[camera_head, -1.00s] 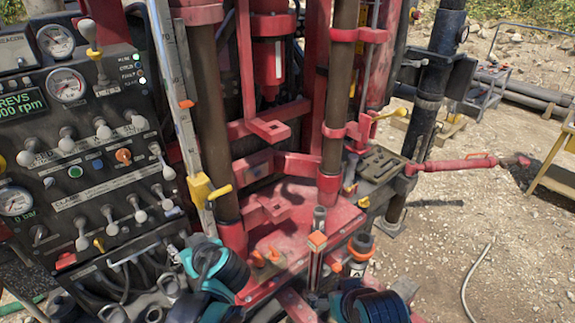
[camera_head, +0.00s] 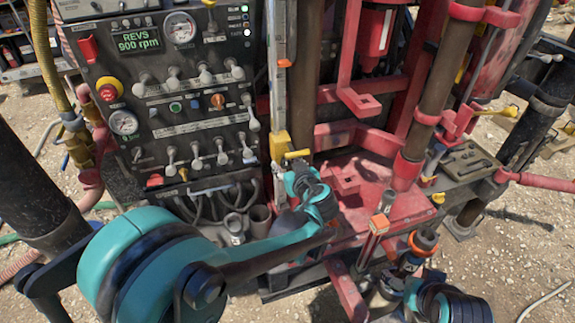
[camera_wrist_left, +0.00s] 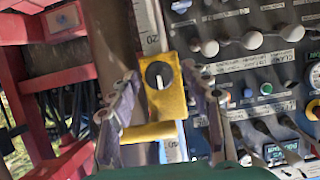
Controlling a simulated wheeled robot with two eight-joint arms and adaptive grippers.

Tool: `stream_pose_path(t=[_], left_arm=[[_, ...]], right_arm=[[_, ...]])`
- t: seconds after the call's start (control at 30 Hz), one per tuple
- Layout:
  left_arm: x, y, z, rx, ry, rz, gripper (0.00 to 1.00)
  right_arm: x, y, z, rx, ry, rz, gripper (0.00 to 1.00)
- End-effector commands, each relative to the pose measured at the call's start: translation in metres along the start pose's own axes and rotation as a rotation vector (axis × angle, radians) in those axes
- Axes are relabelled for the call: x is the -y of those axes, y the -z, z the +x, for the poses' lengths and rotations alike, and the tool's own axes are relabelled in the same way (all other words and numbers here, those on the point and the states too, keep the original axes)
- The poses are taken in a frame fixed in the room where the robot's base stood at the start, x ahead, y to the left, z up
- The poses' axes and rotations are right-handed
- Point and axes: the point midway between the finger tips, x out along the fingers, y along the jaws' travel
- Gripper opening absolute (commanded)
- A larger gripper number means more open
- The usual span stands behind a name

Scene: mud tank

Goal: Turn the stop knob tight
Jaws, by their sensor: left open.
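The stop is a yellow block on the upright scale rule; its round black knob with a white line (camera_wrist_left: 158,75) faces me in the left wrist view. A yellow bar sticks out sideways from the block's lower end. In the head view the yellow stop (camera_head: 280,147) sits low on the rule, right of the control panel. My left gripper (camera_head: 298,170) is just below and in front of it, hiding the knob there. In the left wrist view the open left gripper (camera_wrist_left: 160,80) has one finger on each side of the knob; contact cannot be told.
The control panel (camera_head: 170,95) with several levers stands close left of the stop. Red rig frames and a brown pipe (camera_head: 305,80) stand close right.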

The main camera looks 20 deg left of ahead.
Motion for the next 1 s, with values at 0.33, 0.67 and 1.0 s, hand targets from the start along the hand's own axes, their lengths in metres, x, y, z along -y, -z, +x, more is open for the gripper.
stream_pose_path(t=[0.33,0.67,1.0], left_arm=[[0.0,0.0,0.0,0.0,0.0,0.0,0.0],[0.0,0.0,0.0,0.0,0.01,0.021,0.0],[-0.003,-0.002,0.001,-0.001,0.083,0.201,0.0]], right_arm=[[0.0,0.0,0.0,0.0,0.0,0.0,0.83],[0.0,-0.001,0.002,0.0,0.0,0.0,0.83],[0.0,-0.009,0.013,0.0,0.0,0.0,0.83]])
